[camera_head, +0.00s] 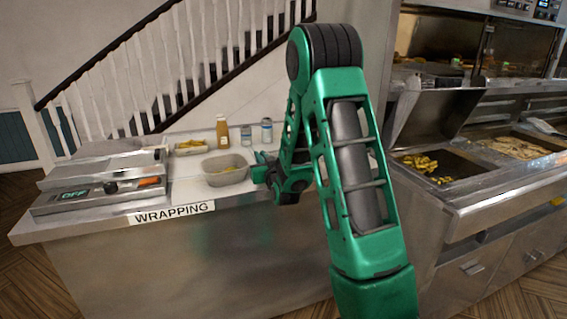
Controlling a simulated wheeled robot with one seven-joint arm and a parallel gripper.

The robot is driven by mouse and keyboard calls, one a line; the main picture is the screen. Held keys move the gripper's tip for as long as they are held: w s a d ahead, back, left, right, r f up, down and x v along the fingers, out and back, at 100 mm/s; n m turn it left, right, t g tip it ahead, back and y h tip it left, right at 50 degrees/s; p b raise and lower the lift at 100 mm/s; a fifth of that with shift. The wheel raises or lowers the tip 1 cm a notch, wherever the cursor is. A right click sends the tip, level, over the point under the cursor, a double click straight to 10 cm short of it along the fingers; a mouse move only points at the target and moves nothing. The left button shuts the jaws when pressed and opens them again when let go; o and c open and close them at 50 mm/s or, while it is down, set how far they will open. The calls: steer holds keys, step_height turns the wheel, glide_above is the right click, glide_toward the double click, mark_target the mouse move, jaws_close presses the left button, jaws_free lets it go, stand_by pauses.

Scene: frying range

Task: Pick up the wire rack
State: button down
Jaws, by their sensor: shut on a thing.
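A light grey, open-topped container (226,178) with a little yellow food inside stands on or just above the wrapping counter. No separate wire rack can be made out, and I cannot tell whether this container is it; no wires show at this size. My gripper (258,169) is at the container's right side, shut on its right edge. The fingertips are small and partly hidden, so the exact hold is unclear. My green arm hides the counter's right end.
The steel wrapping counter (150,229) carries a wrapping machine (95,190) at left. Behind the container are a small food tray (191,147), a sauce bottle (222,132) and two small jars (266,130). A fry station (430,168) stands at right.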

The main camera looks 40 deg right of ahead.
stand_by(0.4)
steer(key=shift+r, duration=0.55)
steer(key=r, duration=0.3)
steer(key=shift+s+a+r, duration=0.25)
steer(key=shift+r, duration=0.05)
steer(key=s+a+r, duration=0.6)
steer(key=s, duration=0.2)
steer(key=shift+s+a+r, duration=0.15)
steer(key=shift+s+a, duration=0.15)
steer(key=shift+s, duration=0.1)
